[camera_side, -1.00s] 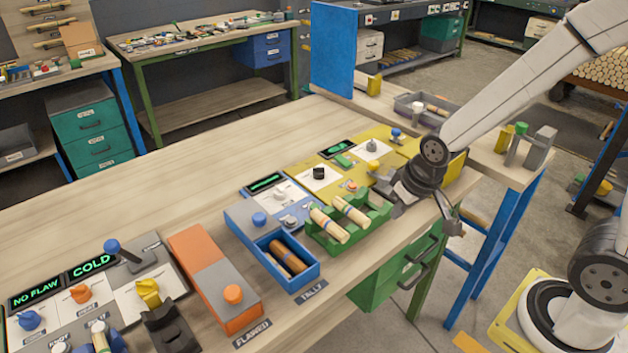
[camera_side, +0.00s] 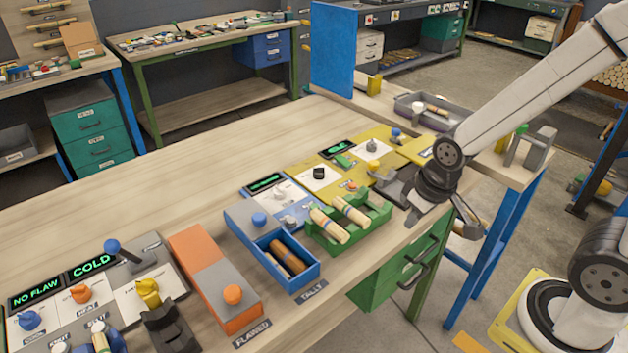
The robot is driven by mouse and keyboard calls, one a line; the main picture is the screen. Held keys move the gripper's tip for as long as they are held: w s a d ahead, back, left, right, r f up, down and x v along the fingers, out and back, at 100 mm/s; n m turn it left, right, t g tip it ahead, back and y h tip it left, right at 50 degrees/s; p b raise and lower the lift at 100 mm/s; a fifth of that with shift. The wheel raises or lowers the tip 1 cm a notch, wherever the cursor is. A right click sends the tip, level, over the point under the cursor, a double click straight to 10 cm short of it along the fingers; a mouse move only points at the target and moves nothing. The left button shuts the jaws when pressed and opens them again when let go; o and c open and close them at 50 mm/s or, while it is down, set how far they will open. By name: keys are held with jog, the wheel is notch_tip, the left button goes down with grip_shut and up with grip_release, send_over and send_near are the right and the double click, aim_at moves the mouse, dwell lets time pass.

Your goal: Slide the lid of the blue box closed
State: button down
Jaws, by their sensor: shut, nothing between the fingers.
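The blue box (camera_side: 301,284) stands near the table's front edge, labelled TALLY. Turned wooden pieces (camera_side: 285,258) lie inside. My gripper (camera_side: 412,217) is to the right of the box, beyond the green rack, low near the table's front edge. It is shut and empty, apart from the box and lid. Its fingertips are small and dark in this view.
A green rack (camera_side: 352,236) holding wooden pieces (camera_side: 330,226) stands between the box and my gripper. An orange box (camera_side: 240,318) with a grey lid stands to the left.

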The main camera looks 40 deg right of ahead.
jog(key=w+a+r+n, duration=0.1)
jog(key=w+a, duration=0.3)
jog(key=w, duration=0.5)
jog(key=w+a+r, duration=0.1)
jog(key=w+a, duration=0.2)
jog(key=w, duration=0.7)
jog(key=t, duration=0.1)
send_over(249, 219)
jog(key=shift+s+f+n+y, duration=0.2)
jog(key=shift+f+n+y, duration=0.1)
jog(key=shift+f+n, duration=0.15)
jog(key=shift+f, duration=0.1)
jog(key=shift+x, duration=4.9)
jog(key=shift+s+d, duration=0.2)
jog(key=shift+s, duration=0.75)
jog(key=shift+s+d, duration=0.2)
jog(key=shift+s, duration=0.7)
jog(key=shift+s, duration=0.1)
